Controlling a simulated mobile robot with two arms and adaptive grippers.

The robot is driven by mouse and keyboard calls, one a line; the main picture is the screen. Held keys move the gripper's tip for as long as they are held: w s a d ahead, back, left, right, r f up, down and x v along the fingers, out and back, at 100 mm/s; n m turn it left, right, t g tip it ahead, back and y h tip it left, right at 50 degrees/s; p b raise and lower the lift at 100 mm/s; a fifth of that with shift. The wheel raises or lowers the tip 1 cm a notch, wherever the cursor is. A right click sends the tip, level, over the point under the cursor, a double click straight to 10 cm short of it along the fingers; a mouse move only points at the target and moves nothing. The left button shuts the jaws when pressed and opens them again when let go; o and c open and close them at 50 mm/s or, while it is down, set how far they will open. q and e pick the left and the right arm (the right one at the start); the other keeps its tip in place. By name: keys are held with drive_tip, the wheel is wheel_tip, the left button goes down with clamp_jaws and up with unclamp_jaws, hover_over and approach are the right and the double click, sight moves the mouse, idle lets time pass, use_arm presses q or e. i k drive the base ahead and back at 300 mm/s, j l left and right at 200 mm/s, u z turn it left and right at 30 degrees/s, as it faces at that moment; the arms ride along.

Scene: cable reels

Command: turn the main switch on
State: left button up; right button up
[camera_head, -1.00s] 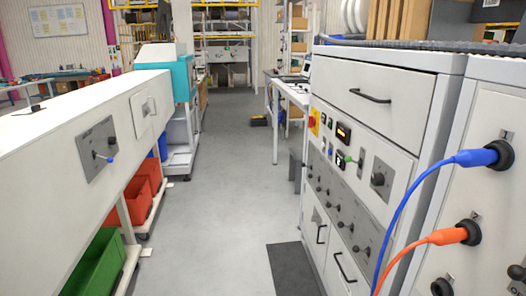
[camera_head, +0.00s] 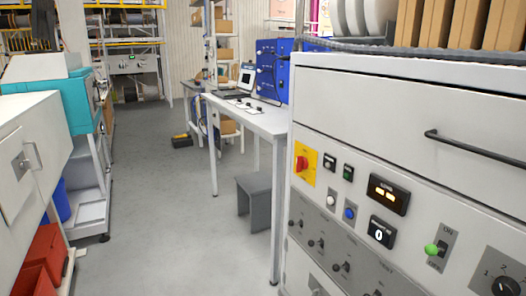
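A white control cabinet (camera_head: 400,120) fills the right side of the view. On its front is a toggle switch with a green knob (camera_head: 431,249), on a grey plate marked ON above and OFF below. Its lever points out toward me, and I cannot tell its position. Left of it is a red rotary knob (camera_head: 302,163) on a yellow plate. Two black displays are between them, the upper one (camera_head: 388,195) with lit orange digits and the lower one (camera_head: 381,232) showing white marks. Neither of my grippers is in view.
A drawer handle (camera_head: 470,148) sticks out above the switches. A table (camera_head: 250,117) with a grey stool (camera_head: 254,200) stands beyond the cabinet. A white machine (camera_head: 25,150) and red bins (camera_head: 40,262) line the left. The grey floor (camera_head: 160,220) between is clear.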

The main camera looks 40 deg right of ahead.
sight(301, 163)
drive_tip(key=i+j+z, duration=0.1)
drive_tip(key=i+z, duration=0.35)
drive_tip(key=i+j+z, duration=0.9)
drive_tip(key=i+l, duration=0.1)
drive_tip(key=i, duration=0.05)
